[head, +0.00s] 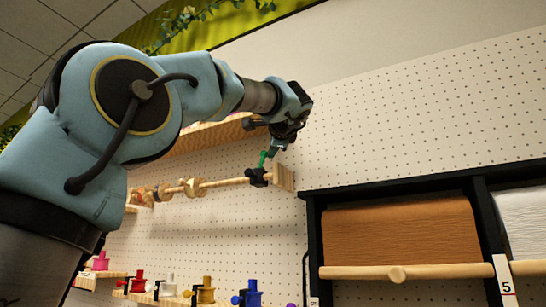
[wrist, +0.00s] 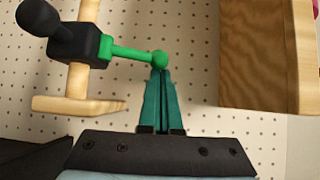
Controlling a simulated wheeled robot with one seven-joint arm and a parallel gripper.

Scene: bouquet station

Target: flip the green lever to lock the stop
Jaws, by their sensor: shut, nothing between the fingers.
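The green lever (head: 263,158) sticks up from the black stop (head: 257,177) near the right end of a wooden rod (head: 222,182). In the wrist view the lever (wrist: 130,53) points right from the black stop (wrist: 80,43) and ends in a green ball (wrist: 159,59). My gripper (wrist: 161,72) is shut and empty, its teal fingertips at the underside of the ball in that view. They look in contact or nearly so; I cannot tell which. In the head view my gripper (head: 274,152) is beside the lever's upper end, partly hidden by my wrist.
A wooden end plate (wrist: 80,104) closes the rod. A wooden shelf (wrist: 258,50) stands right of my fingers in the wrist view. Wooden rings (head: 190,187) hang farther left on the rod. A paper roll rack (head: 312,240) stands at right; pegboard lies behind.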

